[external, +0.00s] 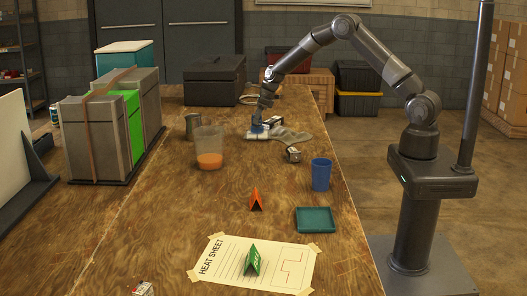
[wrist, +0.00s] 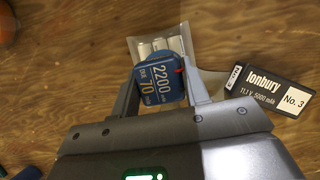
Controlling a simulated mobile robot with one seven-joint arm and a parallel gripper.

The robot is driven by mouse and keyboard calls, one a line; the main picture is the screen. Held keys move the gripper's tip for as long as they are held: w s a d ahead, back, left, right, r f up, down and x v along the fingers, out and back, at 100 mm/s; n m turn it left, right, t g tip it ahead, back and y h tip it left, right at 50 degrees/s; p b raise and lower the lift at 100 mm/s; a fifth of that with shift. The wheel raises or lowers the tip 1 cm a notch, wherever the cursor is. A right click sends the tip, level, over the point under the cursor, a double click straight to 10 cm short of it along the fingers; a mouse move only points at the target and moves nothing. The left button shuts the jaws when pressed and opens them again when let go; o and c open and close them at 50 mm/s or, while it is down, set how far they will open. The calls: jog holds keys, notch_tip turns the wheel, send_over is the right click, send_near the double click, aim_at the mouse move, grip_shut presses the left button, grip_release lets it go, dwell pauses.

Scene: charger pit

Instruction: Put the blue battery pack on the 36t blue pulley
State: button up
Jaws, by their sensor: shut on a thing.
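The blue battery pack (wrist: 158,80), marked 2200 and 70, sits between the two fingers of my gripper (wrist: 160,68) in the wrist view. The fingers are shut on its sides. In the external view my gripper (external: 258,127) is low over the far part of the table, beside a grey cloth.
A black Ionbury No. 3 battery (wrist: 265,92) lies close on the right. A teal tray (external: 315,220) and Heat Sheet (external: 218,273) are nearer.

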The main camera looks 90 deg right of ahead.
jog(key=shift+f, duration=0.3)
jog(key=shift+f, duration=0.2)
jog(key=o, duration=1.1)
